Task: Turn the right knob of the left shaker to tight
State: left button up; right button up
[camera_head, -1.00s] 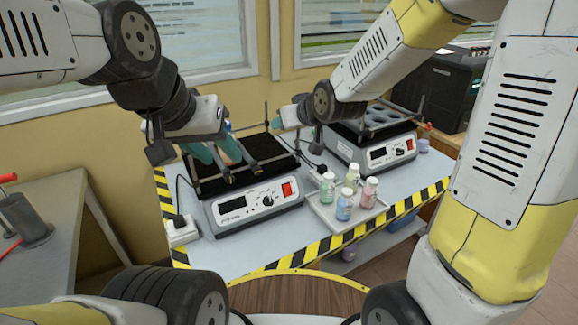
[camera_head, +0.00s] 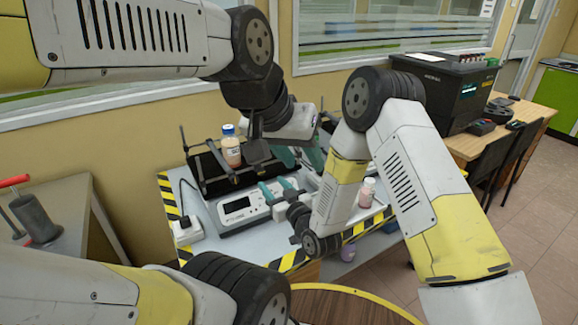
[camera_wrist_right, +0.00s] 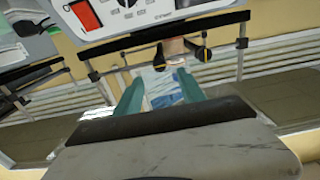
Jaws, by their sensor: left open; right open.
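The left shaker (camera_head: 240,207) stands on the table, and its panel with red switch (camera_wrist_right: 86,14) shows upside down in the right wrist view. A blue-capped bottle (camera_head: 231,149) with orange-brown content stands on its black platform; it also appears upside down beyond the fingers in the wrist view (camera_wrist_right: 164,80). A black knob with a yellow ring (camera_wrist_right: 198,53) shows beside the bottle. My right gripper (camera_head: 278,190) is open in front of the shaker's right part, with nothing visibly held. My left gripper (camera_head: 300,157) is open and empty, right of the bottle.
A pink bottle (camera_head: 367,192) stands on the tray, mostly hidden behind my right arm. A power socket block (camera_head: 187,230) sits at the table's left corner. A black machine (camera_head: 440,90) stands on the wooden table behind.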

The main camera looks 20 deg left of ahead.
aim_at(262, 172)
jog(key=x, duration=0.6)
jog(key=shift+w+a, duration=0.25)
jog(key=shift+a, duration=0.05)
grip_shut()
